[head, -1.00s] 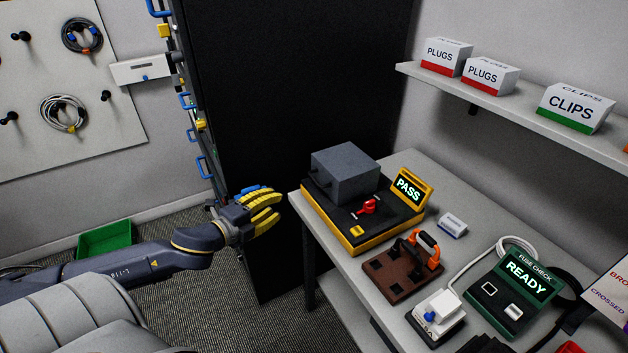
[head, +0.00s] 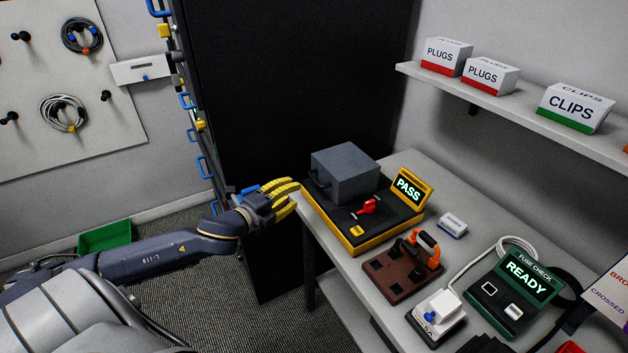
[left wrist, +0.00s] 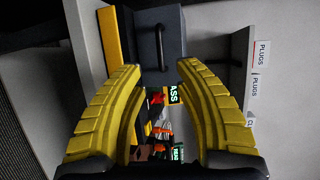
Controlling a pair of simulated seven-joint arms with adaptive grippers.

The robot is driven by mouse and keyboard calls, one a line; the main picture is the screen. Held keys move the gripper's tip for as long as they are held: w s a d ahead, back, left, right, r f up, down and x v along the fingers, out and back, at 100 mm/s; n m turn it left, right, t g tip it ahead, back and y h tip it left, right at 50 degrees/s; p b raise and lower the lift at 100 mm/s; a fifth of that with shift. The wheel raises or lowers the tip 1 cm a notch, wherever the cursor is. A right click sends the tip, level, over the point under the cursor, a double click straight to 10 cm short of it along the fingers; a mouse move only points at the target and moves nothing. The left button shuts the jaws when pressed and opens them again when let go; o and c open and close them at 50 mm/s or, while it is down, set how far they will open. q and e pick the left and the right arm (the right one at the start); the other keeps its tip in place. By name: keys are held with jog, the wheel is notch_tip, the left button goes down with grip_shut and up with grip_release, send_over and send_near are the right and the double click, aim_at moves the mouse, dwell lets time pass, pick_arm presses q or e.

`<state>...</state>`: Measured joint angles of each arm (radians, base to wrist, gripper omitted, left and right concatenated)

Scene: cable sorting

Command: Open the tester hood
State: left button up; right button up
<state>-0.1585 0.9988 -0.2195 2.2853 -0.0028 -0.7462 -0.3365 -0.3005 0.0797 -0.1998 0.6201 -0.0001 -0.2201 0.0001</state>
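The tester is a yellow-edged unit with a black top (head: 388,222) at the left end of the bench. Its grey box-shaped hood (head: 349,177) sits down over the far part of the top. A dark bar handle (left wrist: 160,47) on the hood's side shows in the left wrist view. My left gripper (head: 296,194), with yellow fingers, is beside the tester's left edge, short of the hood. Its fingers are apart with nothing between them, and in the left wrist view (left wrist: 160,82) the handle lies beyond the fingertips. My right gripper is not in view.
A red switch (head: 367,206) and a lit PASS display (head: 408,187) are on the tester. A brown fixture (head: 392,276) and a green fuse checker (head: 513,285) stand nearer on the bench. A dark cabinet (head: 300,80) rises behind. A shelf holds labelled boxes.

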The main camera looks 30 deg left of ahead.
aim_at(313, 180)
pick_arm(q)
jog(key=shift+x, duration=5.55)
jog(key=shift+c, duration=0.2)
grip_shut()
